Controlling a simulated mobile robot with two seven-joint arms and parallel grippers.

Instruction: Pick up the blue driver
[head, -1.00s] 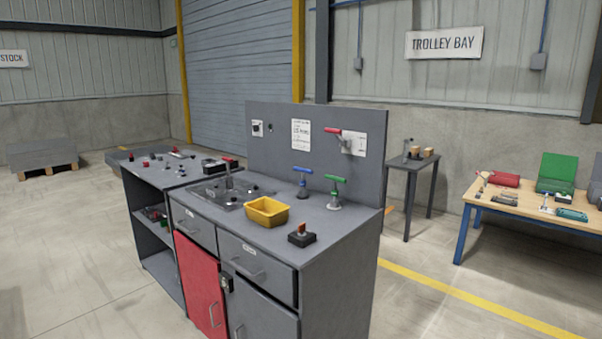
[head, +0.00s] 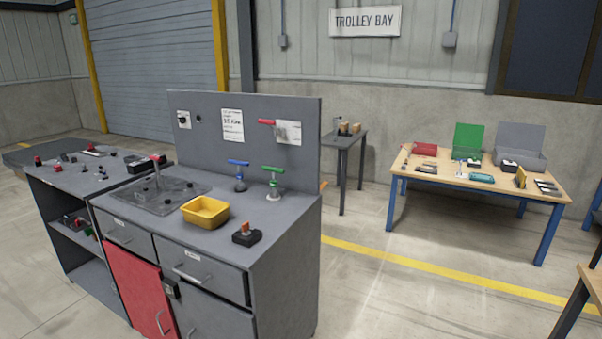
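A blue T-handled driver (head: 239,175) stands upright on the grey workbench (head: 272,225), near the foot of its back panel. A green T-handled driver (head: 273,183) stands just right of it, apart from it. A red T-handle (head: 266,122) shows on the back panel beside a white card. Neither of my grippers is in the head view.
A yellow bin (head: 206,212) and a black block with an orange top (head: 246,234) sit near the bench front. A wooden table (head: 505,185) with cases stands at right, a small grey table (head: 345,137) behind. Floor right of the bench is clear.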

